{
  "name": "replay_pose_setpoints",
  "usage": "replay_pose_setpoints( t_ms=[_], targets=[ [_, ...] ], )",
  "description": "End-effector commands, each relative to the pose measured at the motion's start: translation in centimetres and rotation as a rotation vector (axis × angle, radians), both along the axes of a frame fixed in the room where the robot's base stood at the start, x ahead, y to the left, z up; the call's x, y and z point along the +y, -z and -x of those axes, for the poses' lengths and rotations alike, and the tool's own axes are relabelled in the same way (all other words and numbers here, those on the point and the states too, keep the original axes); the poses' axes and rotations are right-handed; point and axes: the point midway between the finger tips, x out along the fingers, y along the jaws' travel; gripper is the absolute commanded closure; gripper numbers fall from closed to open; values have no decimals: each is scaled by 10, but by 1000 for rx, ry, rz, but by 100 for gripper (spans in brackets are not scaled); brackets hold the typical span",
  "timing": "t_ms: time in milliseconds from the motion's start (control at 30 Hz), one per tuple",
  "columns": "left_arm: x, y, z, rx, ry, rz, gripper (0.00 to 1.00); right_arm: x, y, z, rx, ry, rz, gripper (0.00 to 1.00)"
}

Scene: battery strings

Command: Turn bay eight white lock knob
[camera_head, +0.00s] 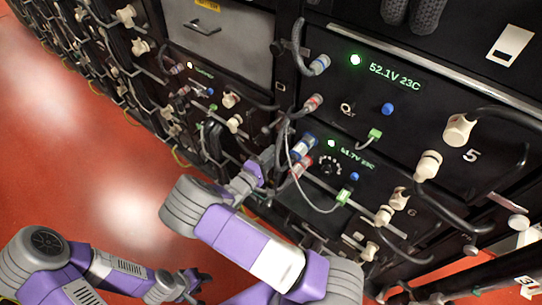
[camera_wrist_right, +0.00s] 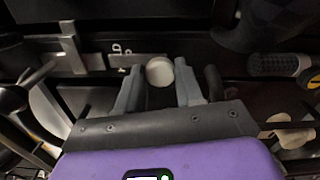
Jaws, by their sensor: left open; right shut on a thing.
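A round white knob (camera_wrist_right: 159,71) sits between the two grey fingers of my right gripper (camera_wrist_right: 158,88) in the right wrist view. The gripper is shut on it, and the fingers lie on both sides. A bay number beside this knob cannot be read. In the head view my right gripper (camera_head: 262,162) reaches to the front of the rack, and the knob in it is hidden there. My left gripper (camera_head: 192,284) is open and empty, low over the red floor, away from the rack.
The rack holds black battery modules with green displays (camera_head: 394,75), cables and handles. A grey cable (camera_head: 303,175) hangs close to my right gripper. The red floor (camera_head: 60,150) at left is clear.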

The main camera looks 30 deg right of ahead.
Motion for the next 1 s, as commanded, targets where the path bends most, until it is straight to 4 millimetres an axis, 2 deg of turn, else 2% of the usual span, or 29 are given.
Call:
replay_pose_setpoints(
  t_ms=[33,167,200,533,833,1000],
  targets=[
    [0,0,0,0,0,0,57,1,1,0,0,0,-3,61],
    [0,0,0,0,0,0,57,1,1,0,1,-1,-2,41],
    [0,0,0,0,0,0,57,0,1,0,1,-1,-2,39],
    [0,-2,0,0,0,0,57,5,0,1,1,-2,0,39],
    [0,-13,0,0,0,0,57,50,-1,20,2,-5,-1,39],
    [0,-16,0,0,0,0,57,67,0,27,1,-2,-1,39]
  ],
)
